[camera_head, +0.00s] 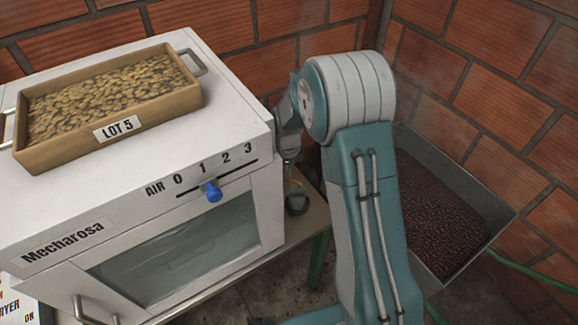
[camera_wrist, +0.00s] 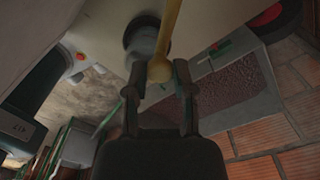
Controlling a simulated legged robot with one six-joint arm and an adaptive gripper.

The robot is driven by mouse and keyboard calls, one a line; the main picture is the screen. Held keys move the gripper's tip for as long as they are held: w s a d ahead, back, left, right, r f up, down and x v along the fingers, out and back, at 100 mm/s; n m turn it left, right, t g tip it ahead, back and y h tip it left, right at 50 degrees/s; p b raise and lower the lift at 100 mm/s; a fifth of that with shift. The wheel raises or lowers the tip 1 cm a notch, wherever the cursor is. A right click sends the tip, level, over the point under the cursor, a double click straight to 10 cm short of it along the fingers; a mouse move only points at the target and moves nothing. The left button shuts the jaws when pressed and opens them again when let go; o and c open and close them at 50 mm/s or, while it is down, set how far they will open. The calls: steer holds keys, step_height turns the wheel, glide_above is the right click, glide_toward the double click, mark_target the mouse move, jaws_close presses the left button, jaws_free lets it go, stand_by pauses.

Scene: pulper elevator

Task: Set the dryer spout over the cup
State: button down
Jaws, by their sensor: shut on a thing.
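The white dryer (camera_head: 85,215) stands at the left in the head view. My gripper (camera_wrist: 159,72) is shut on the yellow spout (camera_wrist: 171,22), with its rounded end between the fingertips in the wrist view. A dark round cup (camera_wrist: 136,36) shows just beyond the spout, which partly overlaps it; I cannot tell whether the spout end is directly above it. In the head view a dark cup (camera_head: 297,204) stands on the ledge to the right of the dryer, with a small yellow part of the spout (camera_head: 297,187) close above it. My arm hides part of the gripper there.
A wooden tray of beans marked LOT 5 (camera_head: 130,140) lies on the dryer top. A blue air slider knob (camera_head: 212,191) sits near 1 on the front. A metal bin of dark red cherries (camera_head: 482,245) stands at the right by the brick wall, with a green hose beside it.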

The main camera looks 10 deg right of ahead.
steer(key=shift+s+a+f+m, duration=0.1)
steer(key=shift+s+a+m, duration=0.25)
steer(key=shift+m, duration=0.25)
steer(key=shift+c, duration=2.2)
jaws_free()
steer(key=shift+a, duration=0.15)
step_height(320, 180, up, 12)
